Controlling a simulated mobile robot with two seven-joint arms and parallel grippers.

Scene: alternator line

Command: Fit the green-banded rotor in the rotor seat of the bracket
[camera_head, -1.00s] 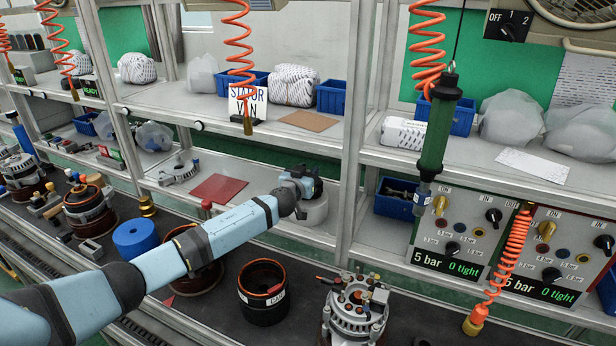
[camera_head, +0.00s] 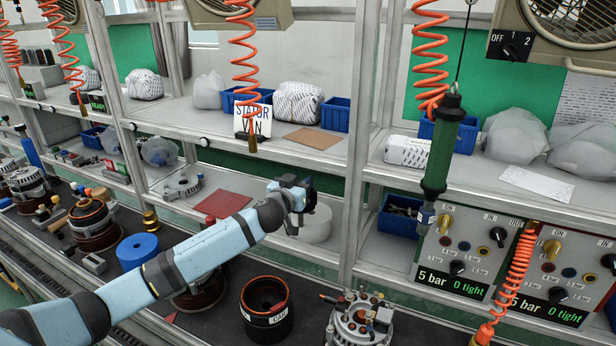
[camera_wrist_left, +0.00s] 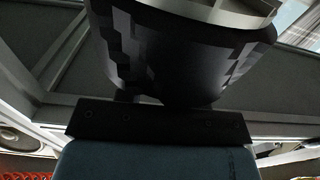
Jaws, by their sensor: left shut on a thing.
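My left gripper (camera_head: 293,224) is over the lower shelf, in front of a pale round block (camera_head: 316,223). It is shut on a dark thing (camera_wrist_left: 180,60) with jagged edges and a pale upper part, which fills the middle of the left wrist view. I cannot tell whether this is the rotor; no green band shows. A metal housing with several posts (camera_head: 358,318) stands on the bench at the bottom, partly cut off. A grey open metal part (camera_head: 182,187) lies on the lower shelf at left. I cannot tell which is the bracket. My right gripper is not in view.
A dark drum with an orange rim (camera_head: 267,322) stands on the bench, right of my left arm. A blue disc (camera_head: 138,250) is left of it. A shelf post (camera_head: 355,200) stands right of the gripper.

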